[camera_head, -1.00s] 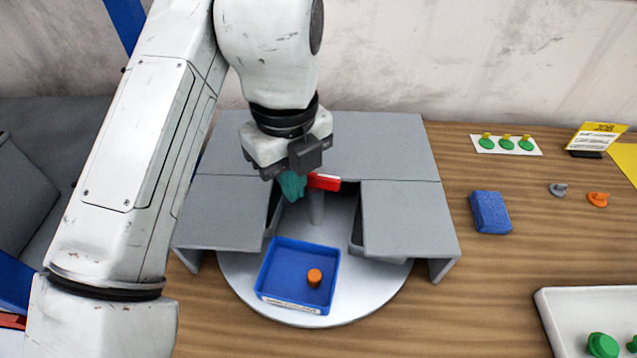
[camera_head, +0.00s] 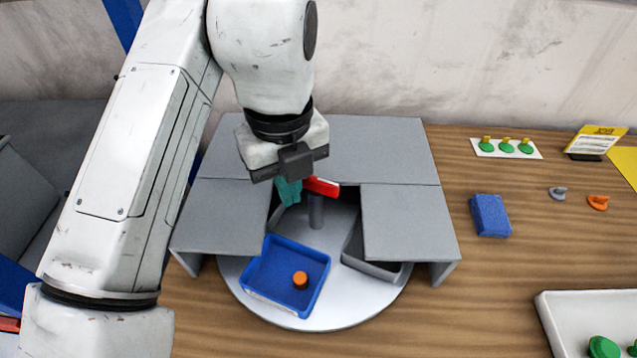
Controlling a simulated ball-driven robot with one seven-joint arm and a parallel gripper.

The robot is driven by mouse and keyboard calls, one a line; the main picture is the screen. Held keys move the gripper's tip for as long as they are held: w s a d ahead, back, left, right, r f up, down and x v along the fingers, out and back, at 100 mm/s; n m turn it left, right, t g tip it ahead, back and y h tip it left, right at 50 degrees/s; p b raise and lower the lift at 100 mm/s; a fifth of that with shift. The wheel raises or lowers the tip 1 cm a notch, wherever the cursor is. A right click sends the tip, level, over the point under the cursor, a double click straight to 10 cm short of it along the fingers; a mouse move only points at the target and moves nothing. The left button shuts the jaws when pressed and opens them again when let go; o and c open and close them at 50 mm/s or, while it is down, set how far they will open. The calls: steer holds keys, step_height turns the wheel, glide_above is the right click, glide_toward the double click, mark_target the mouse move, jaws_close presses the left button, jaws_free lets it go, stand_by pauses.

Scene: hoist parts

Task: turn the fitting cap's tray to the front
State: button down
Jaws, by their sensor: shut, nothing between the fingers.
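A round pale turntable (camera_head: 345,308) sits under a grey cover (camera_head: 405,215) with a gap at the front. A blue tray (camera_head: 262,292) is in that gap, slightly left of centre and tilted in angle, holding a small orange cylindrical part (camera_head: 300,280). A grey tray (camera_head: 385,272) shows partly under the right cover. A red bar (camera_head: 322,187) stands out near the grey centre post (camera_head: 317,212). My gripper (camera_head: 288,192) has teal fingers, shut and empty, just left of the red bar; I cannot tell whether they touch. Other trays are hidden by the cover.
To the right lie a blue block (camera_head: 490,215), a grey part (camera_head: 557,193) and an orange part (camera_head: 598,202). A white card (camera_head: 507,148) with green pieces, a yellow sign (camera_head: 597,140) and a white tray (camera_head: 548,305) with green parts stand around them. The wood between is clear.

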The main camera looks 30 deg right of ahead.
step_height(320, 180, up, 6)
steer(key=p, duration=0.5)
steer(key=shift+p, duration=0.3)
stand_by(0.5)
